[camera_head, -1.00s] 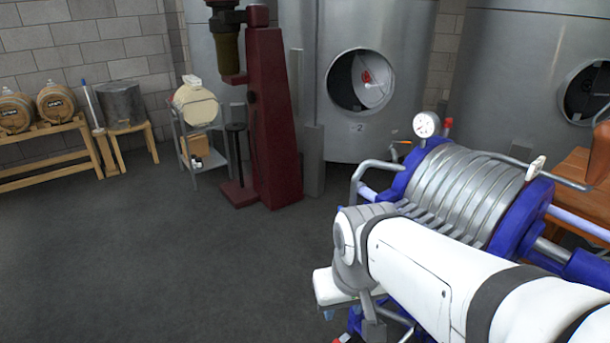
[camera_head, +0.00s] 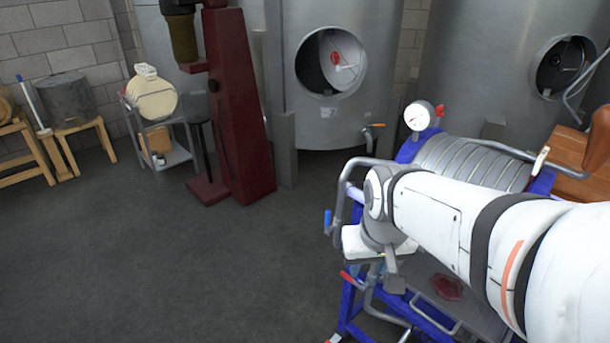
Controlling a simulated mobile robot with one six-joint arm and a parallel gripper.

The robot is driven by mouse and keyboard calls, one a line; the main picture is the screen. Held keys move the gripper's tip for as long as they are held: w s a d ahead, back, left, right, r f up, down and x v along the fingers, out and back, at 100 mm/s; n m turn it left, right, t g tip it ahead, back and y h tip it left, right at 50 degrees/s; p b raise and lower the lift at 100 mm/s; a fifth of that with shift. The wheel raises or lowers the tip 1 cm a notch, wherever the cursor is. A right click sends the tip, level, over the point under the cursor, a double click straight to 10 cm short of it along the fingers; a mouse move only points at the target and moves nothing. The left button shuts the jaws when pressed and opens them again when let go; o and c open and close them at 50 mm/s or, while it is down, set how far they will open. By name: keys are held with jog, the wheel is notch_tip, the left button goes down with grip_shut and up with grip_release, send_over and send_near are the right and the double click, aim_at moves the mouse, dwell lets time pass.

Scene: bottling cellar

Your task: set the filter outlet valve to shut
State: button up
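The plate filter (camera_head: 465,160) stands at the right, with silver plates in a blue frame and a round pressure gauge (camera_head: 418,116) on top. A blue-handled valve (camera_head: 328,220) sits on the pipe at its left end, with the handle upright. A red lever (camera_head: 347,279) shows lower down. A pale lever (camera_head: 541,160) is at its far right end. I cannot tell which of these is the outlet valve. My white arm crosses in front of the filter and hides part of it. My gripper (camera_head: 362,243) is near the pipework, right of the blue handle; its fingers are not clear.
A tray with a dark red puddle (camera_head: 446,287) lies under the filter. Steel tanks (camera_head: 340,120) stand behind, one with an orange-handled tap (camera_head: 378,125). A dark red corking machine (camera_head: 240,110) and a small cart (camera_head: 170,150) stand left. The floor at left is clear.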

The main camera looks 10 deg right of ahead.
jog(key=w+f+m+h, duration=0.1)
jog(key=w+f+m, duration=0.15)
jog(key=w, duration=1.45)
jog(key=m+t, duration=0.1)
send_over(328, 216)
jog(key=s, duration=0.2)
jog(key=f, duration=0.9)
jog(key=shift+w+a+f, duration=0.15)
jog(key=shift+a+f, duration=0.1)
jog(key=shift+a, duration=0.1)
jog(key=shift+t, duration=0.3)
jog(key=x, duration=0.8)
jog(key=shift+d, duration=0.1)
jog(key=shift+c, duration=0.6)
grip_shut()
